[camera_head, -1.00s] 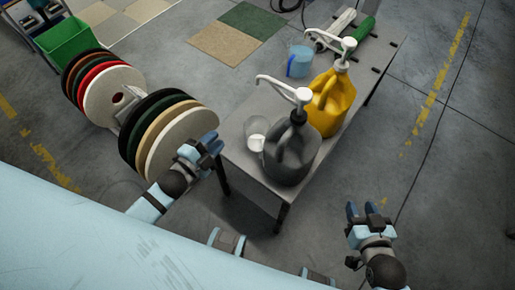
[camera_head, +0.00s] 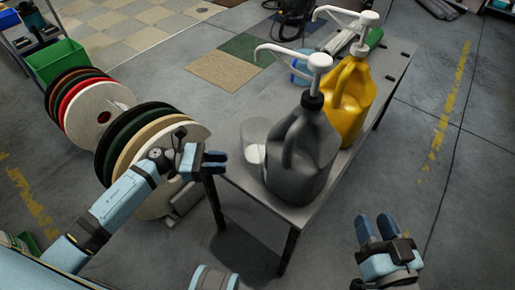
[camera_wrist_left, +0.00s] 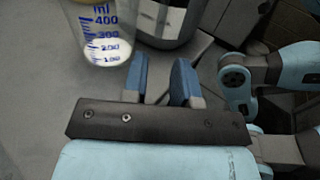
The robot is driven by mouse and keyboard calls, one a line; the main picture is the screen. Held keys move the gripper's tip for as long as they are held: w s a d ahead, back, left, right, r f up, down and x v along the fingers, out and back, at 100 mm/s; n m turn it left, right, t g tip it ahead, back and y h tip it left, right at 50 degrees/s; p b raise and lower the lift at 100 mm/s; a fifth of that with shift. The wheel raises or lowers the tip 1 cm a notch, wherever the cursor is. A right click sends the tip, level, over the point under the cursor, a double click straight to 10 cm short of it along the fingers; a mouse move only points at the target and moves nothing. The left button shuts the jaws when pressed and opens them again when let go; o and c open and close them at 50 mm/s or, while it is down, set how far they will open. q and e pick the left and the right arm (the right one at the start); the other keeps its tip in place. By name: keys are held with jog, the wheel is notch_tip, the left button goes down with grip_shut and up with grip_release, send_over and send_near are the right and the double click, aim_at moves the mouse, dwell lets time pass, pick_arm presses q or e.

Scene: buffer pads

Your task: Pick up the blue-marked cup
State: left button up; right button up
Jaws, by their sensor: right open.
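The clear cup (camera_head: 254,142) stands on the table beside the grey jug, with white in its lower part. The left wrist view shows its blue millilitre marks (camera_wrist_left: 102,35); its top is cut off there. My left gripper (camera_head: 214,158) is at the table's left edge, left of the cup, apart from it and empty. Its fingers (camera_wrist_left: 163,82) stand apart in the left wrist view, with the cup beyond them to the left. My right gripper (camera_head: 376,229) is open and empty, to the right of the table over the floor.
The grey jug (camera_head: 302,155) and yellow jug (camera_head: 350,105), both with white pumps, stand on the table (camera_head: 234,170). A blue cup (camera_head: 300,66) is partly hidden behind them. Coloured discs (camera_head: 150,150) stand left of my left gripper. Floor right of the table is clear.

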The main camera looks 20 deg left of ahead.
aim_at(258, 148)
pick_arm(q)
jog(key=x, duration=0.5)
jog(key=shift+d, duration=0.15)
jog(key=x, duration=0.3)
jog(key=shift+d+r+b, duration=0.2)
jog(key=shift+d+b, duration=0.1)
jog(key=shift+b, duration=0.1)
jog(key=shift+w+d, duration=0.2)
jog(key=shift+d, duration=0.25)
pick_arm(e)
jog(key=shift+w+a+r+t+y, duration=0.1)
jog(key=shift+a+r+t+y, duration=0.1)
jog(key=shift+r, duration=0.35)
jog(key=shift+w+a+r+t+y, duration=0.1)
jog(key=shift+r+t+y, duration=0.1)
jog(key=shift+r, duration=0.3)
pick_arm(q)
grip_shut()
pick_arm(e)
jog(key=shift+s+f, duration=0.1)
jog(key=shift+f, duration=0.05)
